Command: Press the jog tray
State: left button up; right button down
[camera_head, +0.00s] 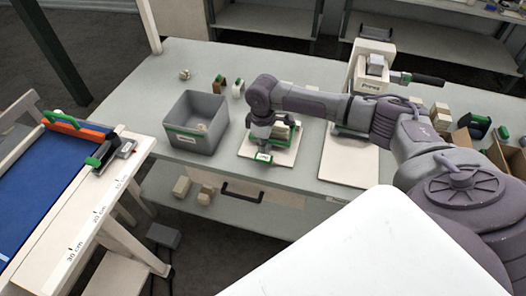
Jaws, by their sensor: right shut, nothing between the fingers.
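What looks like the jog tray (284,157) is a pale flat plate near the front edge of the grey table, with green edge pieces and light stacked pieces on it. My right gripper (263,142) points down over its left part. It is shut with nothing between the fingers. My wrist hides part of the tray, and I cannot tell whether the fingertips touch it. My left gripper is not in view.
A grey bin (196,122) with a green label stands left of the tray. A white press-like machine (372,62) with a dark handle stands behind right. Small blocks and open boxes lie at the right. A blue-topped measuring bench (45,185) is at the left.

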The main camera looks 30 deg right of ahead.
notch_tip(320, 180, up, 6)
jog(key=b, duration=0.1)
jog(key=shift+a+r, duration=0.2)
dwell(0.8)
jog(key=r+b, duration=0.1)
jog(key=b, duration=0.2)
jog(key=w+d+r+b, duration=0.1)
jog(key=b, duration=0.2)
jog(key=shift+w+d, duration=0.15)
jog(key=shift+r, duration=0.1)
